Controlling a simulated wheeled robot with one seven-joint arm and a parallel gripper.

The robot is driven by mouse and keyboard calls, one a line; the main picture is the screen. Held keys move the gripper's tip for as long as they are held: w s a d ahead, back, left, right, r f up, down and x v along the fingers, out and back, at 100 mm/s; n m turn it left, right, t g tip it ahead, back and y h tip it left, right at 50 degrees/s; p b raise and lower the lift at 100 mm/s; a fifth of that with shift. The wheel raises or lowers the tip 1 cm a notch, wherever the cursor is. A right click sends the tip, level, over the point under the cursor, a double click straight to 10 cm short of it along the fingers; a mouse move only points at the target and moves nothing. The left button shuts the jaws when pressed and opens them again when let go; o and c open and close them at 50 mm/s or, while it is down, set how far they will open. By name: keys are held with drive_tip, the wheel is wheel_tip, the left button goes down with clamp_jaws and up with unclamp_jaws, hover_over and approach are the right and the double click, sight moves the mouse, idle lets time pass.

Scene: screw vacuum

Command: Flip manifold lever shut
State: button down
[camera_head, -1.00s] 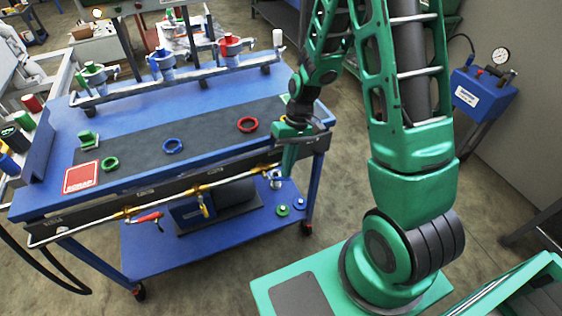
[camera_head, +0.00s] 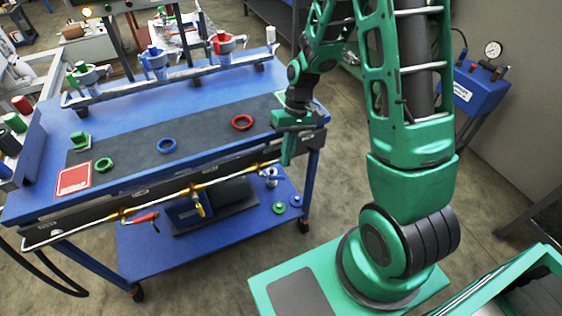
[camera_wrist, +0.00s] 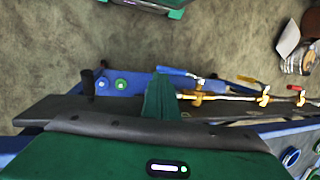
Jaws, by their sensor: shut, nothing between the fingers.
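In the wrist view a blue lever (camera_wrist: 176,71) points left from the nearest brass valve (camera_wrist: 198,86), roughly along the pipe. The yellow lever (camera_wrist: 246,79) and red lever (camera_wrist: 297,87) stick out farther right. My gripper (camera_head: 287,158) points down at the pipe's right end, its shut fingers (camera_wrist: 161,95) close beside the blue lever's tip. Contact cannot be told.
The cart top (camera_head: 225,100) holds green, blue (camera_head: 167,146) and red (camera_head: 242,122) rings and a rail of valves behind. Two small round parts (camera_head: 278,208) lie on the lower shelf. A blue gauge box (camera_head: 481,88) stands right.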

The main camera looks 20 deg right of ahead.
drive_tip(key=w+d+r, duration=0.2)
drive_tip(key=d+r, duration=0.3)
drive_tip(key=r, duration=0.4)
drive_tip(key=shift+d, duration=0.3)
drive_tip(key=s+d+r+m+h, duration=0.1)
drive_tip(key=s+d+r+m, duration=0.1)
drive_tip(key=s, duration=0.6)
drive_tip(key=s+d+r+m+t+h, duration=0.1)
drive_tip(key=s+d+r+m, duration=0.1)
drive_tip(key=s+r, duration=0.3)
drive_tip(key=s+d+r+m+t, duration=0.1)
drive_tip(key=s+d+r, duration=0.3)
drive_tip(key=s, duration=0.7)
drive_tip(key=shift+s+d+r+m+h, duration=0.15)
drive_tip(key=shift+d+r+m+h, duration=0.25)
drive_tip(key=shift+m, duration=0.5)
